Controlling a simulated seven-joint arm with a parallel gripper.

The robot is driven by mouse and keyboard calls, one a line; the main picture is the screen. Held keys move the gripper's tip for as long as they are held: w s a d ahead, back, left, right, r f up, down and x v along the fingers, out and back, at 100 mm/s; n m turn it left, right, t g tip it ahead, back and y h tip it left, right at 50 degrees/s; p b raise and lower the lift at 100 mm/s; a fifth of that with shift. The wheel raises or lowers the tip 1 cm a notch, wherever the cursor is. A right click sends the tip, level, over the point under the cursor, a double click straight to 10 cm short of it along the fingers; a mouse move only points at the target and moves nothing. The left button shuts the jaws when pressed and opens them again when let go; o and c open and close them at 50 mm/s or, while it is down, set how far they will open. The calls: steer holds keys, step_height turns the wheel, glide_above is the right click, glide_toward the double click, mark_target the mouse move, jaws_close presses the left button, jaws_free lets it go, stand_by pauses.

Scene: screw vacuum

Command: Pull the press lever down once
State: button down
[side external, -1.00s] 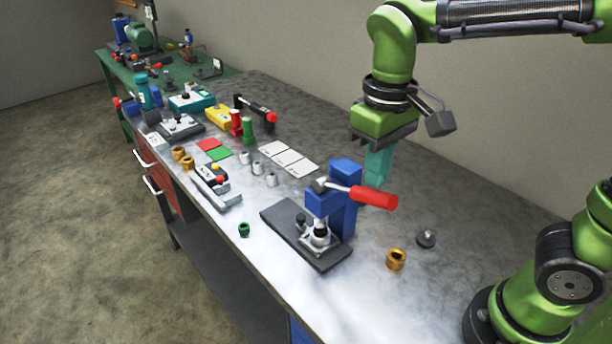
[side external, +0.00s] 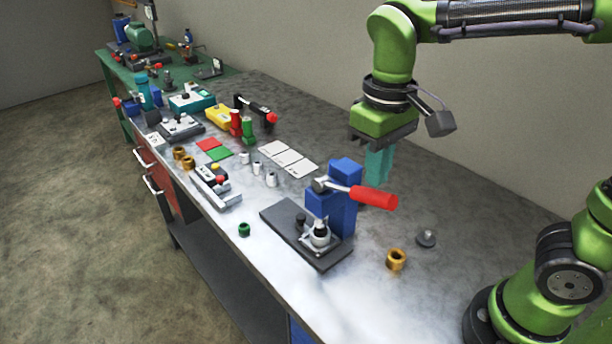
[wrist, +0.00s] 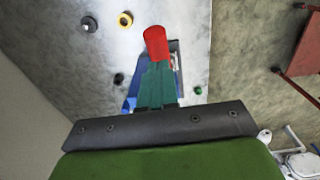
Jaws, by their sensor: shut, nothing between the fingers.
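The press (side external: 345,200) is blue, on a dark base plate (side external: 278,222) near the middle of the bench. Its lever has a red handle (side external: 374,197) that sticks out to the right, roughly level. A small metal fixture with a dark-topped part (side external: 320,234) sits on the plate under the press head. My gripper (side external: 377,180), with teal fingers, is shut and empty, pointing down behind the lever in the side view. In the wrist view the red handle (wrist: 156,42) shows just beyond the fingertips (wrist: 158,68); I cannot tell whether they touch it. The fingers partly hide the blue press there.
A brass ring (side external: 396,260) and a dark knob (side external: 426,239) lie right of the press. A green ring (side external: 244,230) lies at the front edge. White cards (side external: 288,159) and several small parts and tools fill the bench to the left. The bench's right end is mostly clear.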

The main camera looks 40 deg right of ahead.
mark_target(378, 192)
steer(key=shift+f, duration=0.15)
steer(key=shift+f, duration=1.35)
steer(key=shift+s+f, duration=0.3)
steer(key=shift+f, duration=0.45)
